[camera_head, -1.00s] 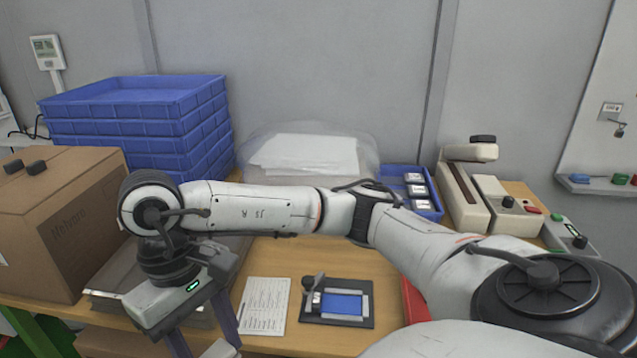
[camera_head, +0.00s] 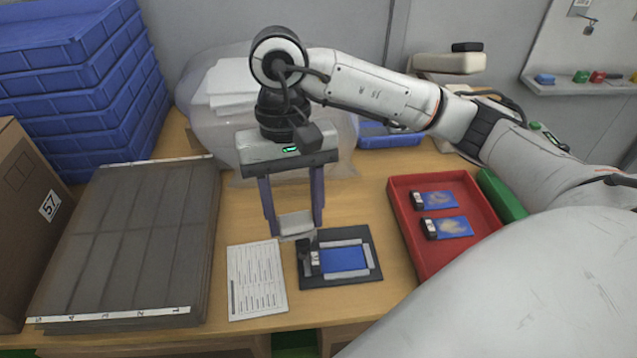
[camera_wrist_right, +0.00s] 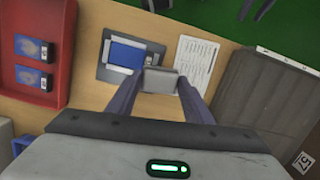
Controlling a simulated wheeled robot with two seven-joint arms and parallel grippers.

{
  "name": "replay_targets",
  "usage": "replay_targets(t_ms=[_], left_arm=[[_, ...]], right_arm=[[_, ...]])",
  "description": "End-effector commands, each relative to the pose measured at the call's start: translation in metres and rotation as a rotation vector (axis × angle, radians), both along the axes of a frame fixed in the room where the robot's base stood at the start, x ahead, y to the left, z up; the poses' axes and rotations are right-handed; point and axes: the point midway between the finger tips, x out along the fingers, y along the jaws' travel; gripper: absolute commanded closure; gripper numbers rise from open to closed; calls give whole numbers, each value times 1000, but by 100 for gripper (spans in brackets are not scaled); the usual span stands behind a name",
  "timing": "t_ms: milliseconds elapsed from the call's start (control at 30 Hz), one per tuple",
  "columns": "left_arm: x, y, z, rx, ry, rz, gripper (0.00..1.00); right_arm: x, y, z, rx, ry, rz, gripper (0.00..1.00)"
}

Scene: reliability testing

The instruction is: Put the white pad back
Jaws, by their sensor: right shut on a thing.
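My right gripper (camera_head: 297,232) is shut on a small white pad (camera_head: 295,222), one finger on each side. It holds the pad just behind the dark fixture (camera_head: 371,262) with a blue plate in its frame. In the right wrist view the pad (camera_wrist_right: 159,80) sits between the fingertips (camera_wrist_right: 160,88), beside the fixture (camera_wrist_right: 103,70). I cannot tell whether the pad touches anything below. A clear plastic bag (camera_head: 205,125) with a stack of white sheets (camera_head: 232,85) stands behind the gripper. My left gripper is not in view.
A printed sheet (camera_head: 256,281) lies left of the fixture. A red tray (camera_head: 412,215) with two blue-and-black pieces stands to the right. A flat grey stack (camera_head: 130,240), a cardboard box (camera_head: 25,220) and stacked blue crates (camera_head: 90,90) fill the left side.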

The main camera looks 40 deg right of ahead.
Motion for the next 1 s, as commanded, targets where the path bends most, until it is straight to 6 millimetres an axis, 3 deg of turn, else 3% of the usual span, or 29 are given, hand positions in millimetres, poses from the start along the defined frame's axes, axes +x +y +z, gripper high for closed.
replay_targets(t_ms=[400,800,1000], left_arm=[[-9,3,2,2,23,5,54],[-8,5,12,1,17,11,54],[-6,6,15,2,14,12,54]], right_arm=[[45,-35,31,2,0,-1296,72],[80,-67,62,7,-2,-2454,72],[93,-83,74,5,-4,-2954,72]])
